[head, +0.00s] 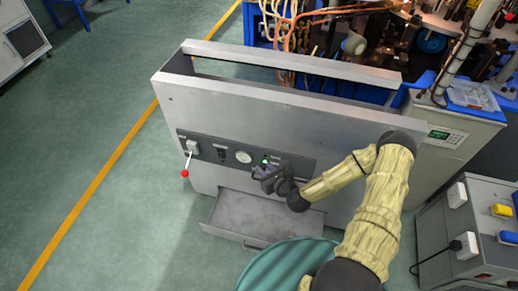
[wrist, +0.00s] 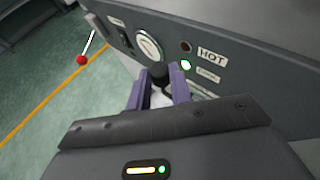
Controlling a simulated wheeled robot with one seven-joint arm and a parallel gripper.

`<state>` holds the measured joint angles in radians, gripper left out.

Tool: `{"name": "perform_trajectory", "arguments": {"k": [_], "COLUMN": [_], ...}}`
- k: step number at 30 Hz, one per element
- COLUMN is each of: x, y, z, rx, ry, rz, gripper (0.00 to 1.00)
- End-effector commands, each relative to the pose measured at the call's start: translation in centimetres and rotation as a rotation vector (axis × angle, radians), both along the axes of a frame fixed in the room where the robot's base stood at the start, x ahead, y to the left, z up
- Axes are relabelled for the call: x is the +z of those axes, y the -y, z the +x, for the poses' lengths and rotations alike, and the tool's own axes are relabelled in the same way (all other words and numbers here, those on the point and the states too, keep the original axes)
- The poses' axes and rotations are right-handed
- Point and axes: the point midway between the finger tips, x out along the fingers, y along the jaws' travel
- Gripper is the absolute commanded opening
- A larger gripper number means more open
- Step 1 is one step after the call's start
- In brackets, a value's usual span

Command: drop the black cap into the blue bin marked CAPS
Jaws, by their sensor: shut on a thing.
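My gripper (head: 264,172) is in front of the control panel on the grey machine in the head view. In the wrist view its purple fingers (wrist: 160,80) are shut on a small dark, round thing, which looks like the black cap (wrist: 158,70). The cap is close to the panel face, just below the gauge; I cannot tell whether it touches the panel. In the head view the cap is too small to make out. I see no bin with a readable CAPS mark in either view.
The grey machine (head: 300,115) has a gauge (head: 243,157), a red-tipped lever (head: 185,172) and a lit green lamp (wrist: 186,65). An open drawer (head: 240,215) juts out below the panel. Control boxes (head: 460,235) stand at right.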

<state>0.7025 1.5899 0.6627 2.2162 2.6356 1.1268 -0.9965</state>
Motion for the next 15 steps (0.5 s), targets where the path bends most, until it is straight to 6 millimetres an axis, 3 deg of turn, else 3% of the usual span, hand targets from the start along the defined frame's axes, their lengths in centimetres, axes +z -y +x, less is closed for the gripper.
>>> {"name": "perform_trajectory", "arguments": {"k": [1,15], "x": [2.1,10.1], "y": [0.5,5.2], "z": [-0.2,-2.2], "rx": [-0.033,-0.311], "ry": [-0.003,-0.002], "rz": [0.004,0.003], "gripper": [0.0,0.0]}}
